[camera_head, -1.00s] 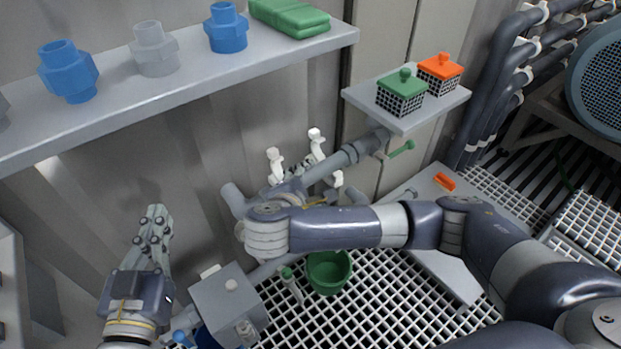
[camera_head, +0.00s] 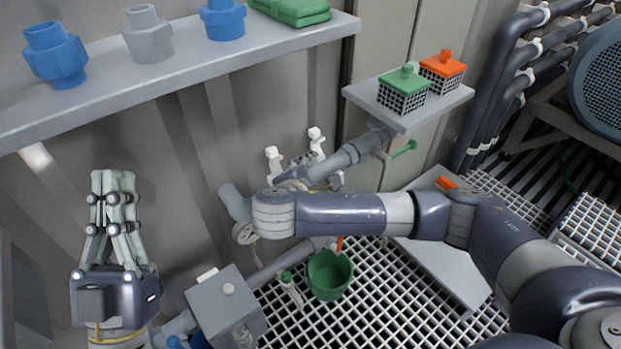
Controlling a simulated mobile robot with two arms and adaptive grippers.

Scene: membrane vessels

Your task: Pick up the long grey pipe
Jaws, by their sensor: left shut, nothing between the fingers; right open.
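A grey pipe (camera_head: 352,154) slants along the wall in the middle, by two white clips (camera_head: 315,140). A second grey pipe (camera_head: 268,271) runs lower down, behind the grey box. I cannot tell for sure which is the long one. My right gripper (camera_head: 318,183) is at the upper pipe, near the clips; its wrist hides much of it. It is open, and I cannot tell whether its fingers touch the pipe. My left gripper (camera_head: 114,180) is at the left, fingers up, shut and empty, apart from both pipes.
A shelf (camera_head: 180,75) with blue and grey fittings runs across the upper left. A small shelf (camera_head: 405,118) holds a green-lidded (camera_head: 404,88) and an orange-lidded basket (camera_head: 442,70). A green bucket (camera_head: 329,274) stands on the white grating. A grey box (camera_head: 227,305) stands near my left gripper.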

